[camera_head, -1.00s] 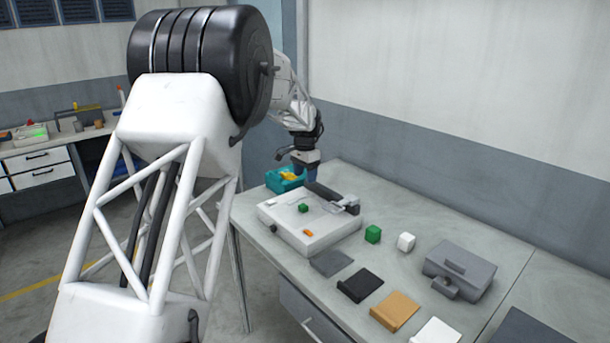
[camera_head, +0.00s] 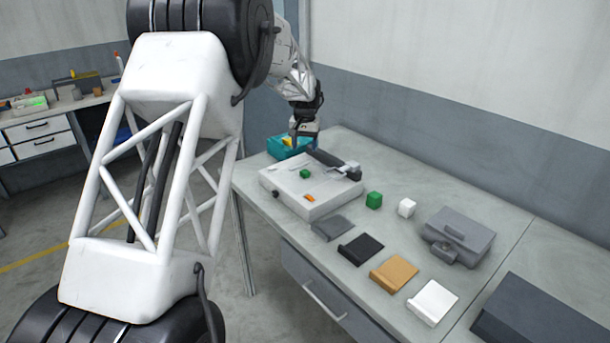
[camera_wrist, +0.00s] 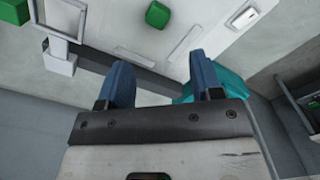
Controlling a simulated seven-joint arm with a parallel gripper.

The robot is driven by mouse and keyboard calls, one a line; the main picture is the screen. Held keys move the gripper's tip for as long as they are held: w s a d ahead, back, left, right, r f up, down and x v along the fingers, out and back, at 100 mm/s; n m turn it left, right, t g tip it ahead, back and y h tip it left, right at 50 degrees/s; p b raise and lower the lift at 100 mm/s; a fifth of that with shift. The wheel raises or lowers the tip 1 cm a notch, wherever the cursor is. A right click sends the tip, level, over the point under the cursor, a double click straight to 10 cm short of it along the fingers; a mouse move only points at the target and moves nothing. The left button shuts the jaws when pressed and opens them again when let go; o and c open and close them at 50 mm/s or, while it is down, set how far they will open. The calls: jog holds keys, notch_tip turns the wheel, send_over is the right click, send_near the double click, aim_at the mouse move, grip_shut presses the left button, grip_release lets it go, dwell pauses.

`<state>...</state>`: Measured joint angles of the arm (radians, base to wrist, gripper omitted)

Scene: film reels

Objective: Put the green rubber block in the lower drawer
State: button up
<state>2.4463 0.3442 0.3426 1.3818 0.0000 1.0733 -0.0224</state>
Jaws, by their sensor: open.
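Two green blocks are in the head view. One green block (camera_head: 374,200) stands on the table beside a white block. A smaller-looking green block (camera_head: 305,174) sits on the flat white device; I cannot tell which is rubber. Two green pieces show in the wrist view, one near the top middle (camera_wrist: 158,14) and one cut off at the top left corner (camera_wrist: 14,10). My gripper (camera_wrist: 162,82) is open, with nothing between its blue fingers. It is at the back left, by the teal bin (camera_wrist: 232,84). A closed drawer (camera_head: 316,288) with a bar handle is under the table; no drawer below it is visible.
The flat white device (camera_head: 325,203) carries an orange piece and a dark bar. A white block (camera_head: 406,207), a grey device (camera_head: 460,232) and several flat pads, including a tan one (camera_head: 394,274), lie to its right. The table's back strip is clear.

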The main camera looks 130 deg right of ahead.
aim_at(305, 174)
jog(key=n, duration=0.2)
jog(key=f+n, duration=0.1)
jog(key=n, duration=0.2)
jog(key=shift+w+d+f+n, duration=0.2)
jog(key=shift+n, duration=0.1)
jog(key=n, duration=0.2)
jog(key=f+n, duration=0.1)
jog(key=n, duration=0.1)
jog(key=shift+w+d, duration=0.1)
jog(key=shift+f, duration=1.35)
jog(key=shift+f, duration=2.6)
